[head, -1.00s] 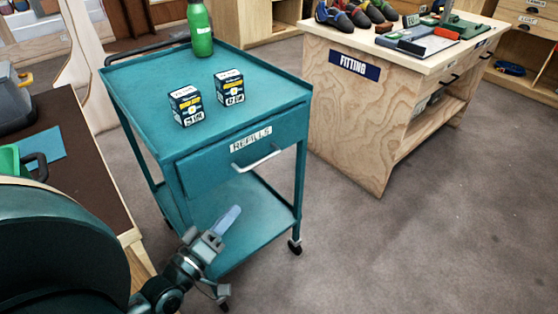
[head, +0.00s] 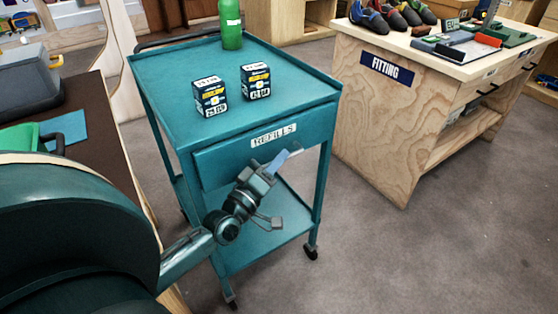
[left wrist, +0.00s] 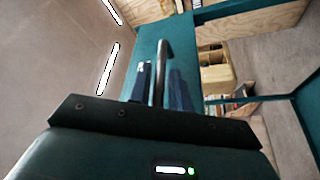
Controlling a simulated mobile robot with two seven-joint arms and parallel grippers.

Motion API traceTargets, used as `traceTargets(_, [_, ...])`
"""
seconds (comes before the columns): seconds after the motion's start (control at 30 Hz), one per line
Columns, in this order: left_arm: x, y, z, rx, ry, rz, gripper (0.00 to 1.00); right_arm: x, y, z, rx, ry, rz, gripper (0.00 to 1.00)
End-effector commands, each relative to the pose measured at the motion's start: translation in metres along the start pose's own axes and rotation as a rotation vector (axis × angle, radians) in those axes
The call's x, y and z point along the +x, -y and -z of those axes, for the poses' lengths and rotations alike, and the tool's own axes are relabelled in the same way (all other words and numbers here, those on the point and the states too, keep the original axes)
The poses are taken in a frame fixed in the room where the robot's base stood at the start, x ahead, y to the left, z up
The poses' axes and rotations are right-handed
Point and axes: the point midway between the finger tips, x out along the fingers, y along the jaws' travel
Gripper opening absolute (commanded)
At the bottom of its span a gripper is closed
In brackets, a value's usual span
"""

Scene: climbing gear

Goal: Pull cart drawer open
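The teal cart (head: 175,85) stands ahead of me with its drawer (head: 220,166), labelled REFILLS, in its upper front. The drawer looks shut. My left gripper (head: 281,160) is in front of the drawer face and hides most of the handle in the head view. In the left wrist view, the grey bar handle (left wrist: 163,62) runs between the two fingers of my left gripper (left wrist: 160,88). The fingers look apart, with gaps beside the bar; whether either touches it, I cannot tell. My right gripper is not in view.
Two small boxes (head: 210,96) (head: 256,82) and a green bottle (head: 231,25) stand on the cart top. A brown-topped table (head: 95,155) is close on the left. A wooden FITTING bench (head: 375,125) stands to the right. Grey floor (head: 400,255) in front is clear.

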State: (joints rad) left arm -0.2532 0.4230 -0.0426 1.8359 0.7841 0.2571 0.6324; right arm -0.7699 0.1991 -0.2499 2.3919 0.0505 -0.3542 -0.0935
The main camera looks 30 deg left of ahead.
Motion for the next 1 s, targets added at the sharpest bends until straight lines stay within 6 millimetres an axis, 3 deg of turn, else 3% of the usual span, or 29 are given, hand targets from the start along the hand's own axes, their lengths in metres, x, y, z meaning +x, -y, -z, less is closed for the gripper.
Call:
traceTargets(0.37, [0.0061, 0.0001, -0.0003, 0.000, 0.001, 0.001, 0.20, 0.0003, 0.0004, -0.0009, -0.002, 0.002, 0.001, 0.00])
traceTargets(0.6, [0.0060, 0.0001, -0.0002, 0.000, 0.001, 0.001, 0.00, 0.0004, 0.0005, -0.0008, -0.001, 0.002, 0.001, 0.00])
traceTargets(1.0, [0.0058, 0.0002, 0.0000, 0.000, 0.001, 0.001, 0.00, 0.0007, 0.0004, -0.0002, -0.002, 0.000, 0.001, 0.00])
